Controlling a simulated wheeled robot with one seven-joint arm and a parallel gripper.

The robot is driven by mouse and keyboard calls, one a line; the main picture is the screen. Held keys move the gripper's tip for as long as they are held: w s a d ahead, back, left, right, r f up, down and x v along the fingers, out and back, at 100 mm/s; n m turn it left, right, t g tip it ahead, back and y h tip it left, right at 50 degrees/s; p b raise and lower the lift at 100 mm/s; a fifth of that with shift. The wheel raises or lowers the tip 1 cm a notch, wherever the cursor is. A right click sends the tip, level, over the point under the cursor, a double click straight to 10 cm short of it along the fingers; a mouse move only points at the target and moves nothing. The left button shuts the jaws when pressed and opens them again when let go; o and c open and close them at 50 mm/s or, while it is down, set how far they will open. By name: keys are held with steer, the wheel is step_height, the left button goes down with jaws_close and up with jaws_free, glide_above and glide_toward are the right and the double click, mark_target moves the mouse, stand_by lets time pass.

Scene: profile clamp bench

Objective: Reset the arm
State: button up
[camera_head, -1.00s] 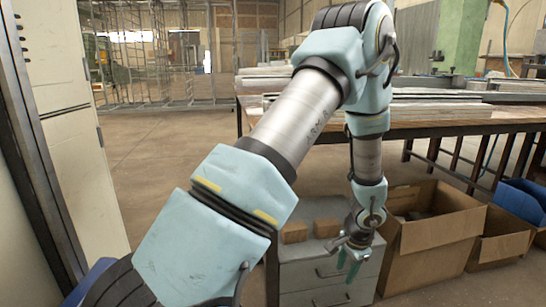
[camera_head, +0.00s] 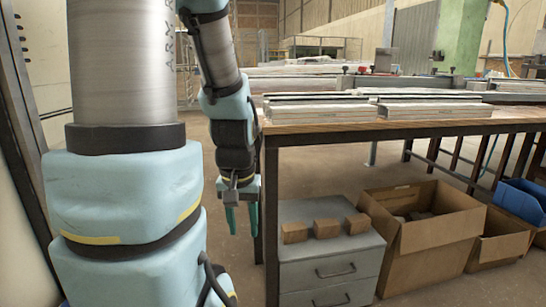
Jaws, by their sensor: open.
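My gripper (camera_head: 243,219) hangs at the end of my arm, left of the grey drawer cabinet and beside the table's near-left leg. Its two green fingers point down and stand apart, with nothing between them. My arm fills the left side of the view, with its upper part cut off by the top edge.
The workbench (camera_head: 420,128) carries stacked metal profiles (camera_head: 320,112). Below it, three brown blocks (camera_head: 326,229) sit on the drawer cabinet (camera_head: 333,270). A large cardboard box (camera_head: 440,235), a smaller box (camera_head: 497,250) and a blue bin (camera_head: 522,200) stand to the right.

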step_height(320, 180, up, 27)
steer(key=p, duration=2.7)
